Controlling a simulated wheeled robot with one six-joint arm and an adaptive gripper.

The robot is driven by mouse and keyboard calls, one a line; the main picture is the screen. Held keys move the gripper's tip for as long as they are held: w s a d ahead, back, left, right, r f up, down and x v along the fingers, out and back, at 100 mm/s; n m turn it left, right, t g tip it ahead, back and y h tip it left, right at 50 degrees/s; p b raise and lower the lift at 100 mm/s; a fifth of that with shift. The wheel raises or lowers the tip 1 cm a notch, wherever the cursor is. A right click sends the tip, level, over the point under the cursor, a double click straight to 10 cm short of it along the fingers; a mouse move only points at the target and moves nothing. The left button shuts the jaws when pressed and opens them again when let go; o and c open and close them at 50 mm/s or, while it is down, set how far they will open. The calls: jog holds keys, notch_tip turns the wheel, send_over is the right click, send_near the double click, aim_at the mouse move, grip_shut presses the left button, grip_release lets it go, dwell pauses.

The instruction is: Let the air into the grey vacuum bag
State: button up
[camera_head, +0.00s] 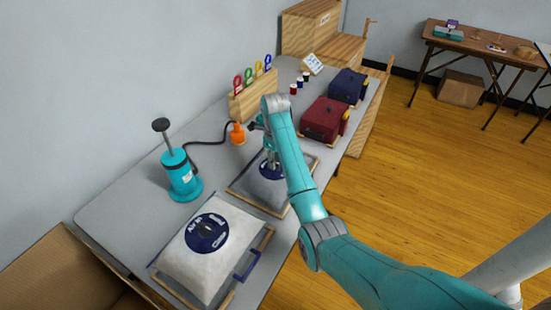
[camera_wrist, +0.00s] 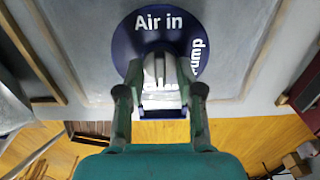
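The grey vacuum bag (camera_head: 250,188) lies in a wood-edged tray on the table, beyond a white bag (camera_head: 197,262). In the wrist view, the grey bag (camera_wrist: 88,40) has a dark blue round dial (camera_wrist: 128,42). "Air in" is at its top and a partly hidden "Pump" at its right; lower lettering is mostly covered. A pale knob (camera_wrist: 160,70) stands at its middle. My gripper (camera_wrist: 160,75) is over the dial, its two fingertips on either side of the knob and seemingly closed on it. My arm hides part of the bag in the head view.
A teal pump (camera_head: 181,178) with a black hose stands at the left. An orange nozzle (camera_head: 238,134) is near a wooden rack (camera_head: 252,98) with coloured loops. Red (camera_head: 325,120) and navy (camera_head: 348,86) packs lie beyond. The white bag has a similar dial (camera_head: 201,243).

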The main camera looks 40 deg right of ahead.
grip_shut()
